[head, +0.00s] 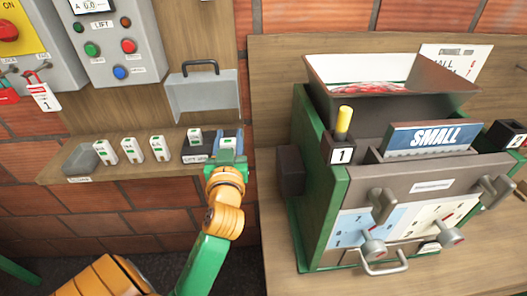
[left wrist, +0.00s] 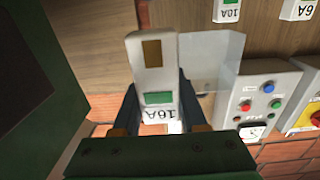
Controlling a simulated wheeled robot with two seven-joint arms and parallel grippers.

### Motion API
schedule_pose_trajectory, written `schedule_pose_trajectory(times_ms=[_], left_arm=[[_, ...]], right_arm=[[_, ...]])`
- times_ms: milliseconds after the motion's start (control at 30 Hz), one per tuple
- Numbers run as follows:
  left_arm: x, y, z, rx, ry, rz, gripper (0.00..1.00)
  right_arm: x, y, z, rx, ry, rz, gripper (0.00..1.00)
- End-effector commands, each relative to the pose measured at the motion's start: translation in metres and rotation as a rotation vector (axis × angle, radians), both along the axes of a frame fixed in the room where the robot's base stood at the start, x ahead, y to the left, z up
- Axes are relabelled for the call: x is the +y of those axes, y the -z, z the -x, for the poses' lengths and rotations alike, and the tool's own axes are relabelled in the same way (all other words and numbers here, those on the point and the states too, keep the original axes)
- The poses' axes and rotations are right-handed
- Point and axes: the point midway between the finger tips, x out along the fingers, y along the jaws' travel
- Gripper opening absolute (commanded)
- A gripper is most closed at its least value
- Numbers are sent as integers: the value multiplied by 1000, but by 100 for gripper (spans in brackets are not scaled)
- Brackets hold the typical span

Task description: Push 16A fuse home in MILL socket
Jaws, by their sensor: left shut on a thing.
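My left gripper (head: 229,158) is shut on the white 16A fuse (left wrist: 152,60), which has a green patch and shows upside down between the fingers in the left wrist view (left wrist: 160,108). In the head view the gripper is at the right end of the dark fuse block (head: 194,158) on the wooden shelf. Another white fuse (head: 195,136) stands in the block's left part. The gripper and fuse hide the right part, so the MILL socket and how deep the fuse sits cannot be told. My right gripper is not in view.
Several spare white fuses (head: 130,150) stand left of the block, beside a grey tray (head: 80,158). A grey cover with a black handle (head: 202,95) stands behind the block. A control box (head: 118,45) hangs above. The green machine (head: 310,150) stands close on the right.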

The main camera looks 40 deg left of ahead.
Motion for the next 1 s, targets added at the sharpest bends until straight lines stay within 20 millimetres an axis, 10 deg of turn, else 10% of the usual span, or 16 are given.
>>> schedule_pose_trajectory(times_ms=[533,1000], left_arm=[[2,-6,5,-9,-24,-10,0],[42,-4,-43,-11,-24,-11,0]], right_arm=[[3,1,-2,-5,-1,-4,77],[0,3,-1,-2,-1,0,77]])
